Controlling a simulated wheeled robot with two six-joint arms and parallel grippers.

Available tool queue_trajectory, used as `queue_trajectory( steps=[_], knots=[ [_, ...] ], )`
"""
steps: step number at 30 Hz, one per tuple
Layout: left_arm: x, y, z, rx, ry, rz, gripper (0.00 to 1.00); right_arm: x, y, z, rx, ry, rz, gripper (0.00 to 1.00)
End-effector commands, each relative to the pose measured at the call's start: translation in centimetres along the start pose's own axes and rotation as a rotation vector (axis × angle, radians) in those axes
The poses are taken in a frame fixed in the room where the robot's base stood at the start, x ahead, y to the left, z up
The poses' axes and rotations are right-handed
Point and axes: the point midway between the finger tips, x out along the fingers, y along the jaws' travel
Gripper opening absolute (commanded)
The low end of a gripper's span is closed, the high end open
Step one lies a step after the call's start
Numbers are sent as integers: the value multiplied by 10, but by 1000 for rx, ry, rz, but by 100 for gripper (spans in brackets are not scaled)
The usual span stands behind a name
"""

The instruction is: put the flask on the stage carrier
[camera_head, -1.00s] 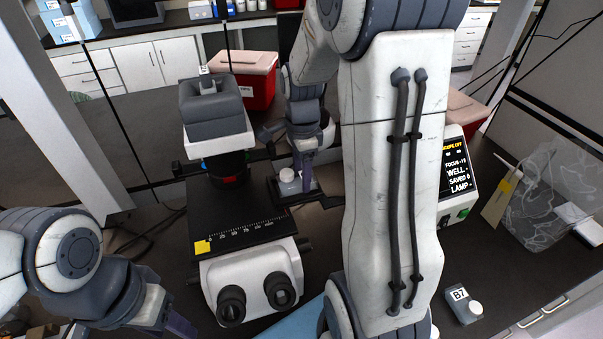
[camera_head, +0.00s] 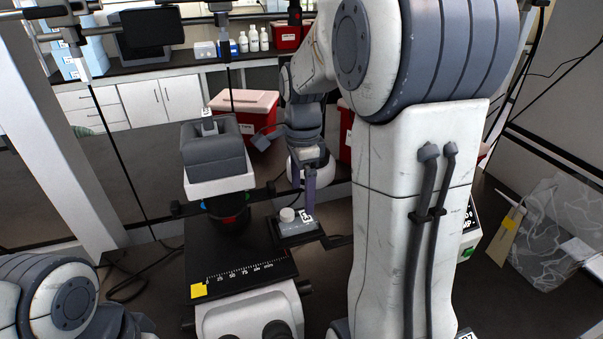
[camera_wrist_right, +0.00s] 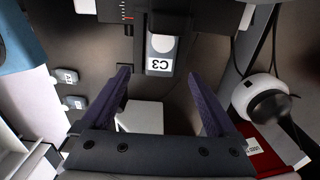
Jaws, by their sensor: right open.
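The flask (camera_head: 297,227), a clear flat bottle with a white cap, lies on the dark stage carrier (camera_head: 326,240) at the right side of the microscope stage. In the right wrist view the flask (camera_wrist_right: 160,52) shows its C3 label and lies within the carrier's dark frame. My right gripper (camera_head: 309,192) is at the flask's label end. Its two purple fingers (camera_wrist_right: 160,75) are spread, with nothing between them, and the flask lies just beyond their tips. Of my left arm only links show at the lower left; its gripper is out of view.
The microscope head (camera_head: 213,150) stands over the stage (camera_head: 225,262) to the left of the flask. Red bins (camera_head: 240,117) stand behind. A control box (camera_head: 470,228) is partly hidden behind my right arm. Two more labelled flasks (camera_wrist_right: 66,76) (camera_wrist_right: 74,102) show in the wrist view.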

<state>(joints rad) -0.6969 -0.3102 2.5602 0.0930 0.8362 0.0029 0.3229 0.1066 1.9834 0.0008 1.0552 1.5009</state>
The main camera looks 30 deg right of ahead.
Motion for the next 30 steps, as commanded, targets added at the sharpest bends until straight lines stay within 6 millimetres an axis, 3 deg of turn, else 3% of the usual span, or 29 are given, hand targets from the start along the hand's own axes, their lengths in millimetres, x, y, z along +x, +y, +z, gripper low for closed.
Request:
queue_trajectory(
  steps=[3, 9, 30],
  knots=[
    [2, 0, 0, 0, 0, 0, 50, -25, -1, 0, 0, 1, -7, 94],
    [3, 0, 0, 0, 0, 0, 50, -48, -1, 0, -1, 1, -4, 94],
    [3, 0, 0, 0, 0, 0, 50, -52, 0, 0, 0, 1, -3, 94]
  ],
)
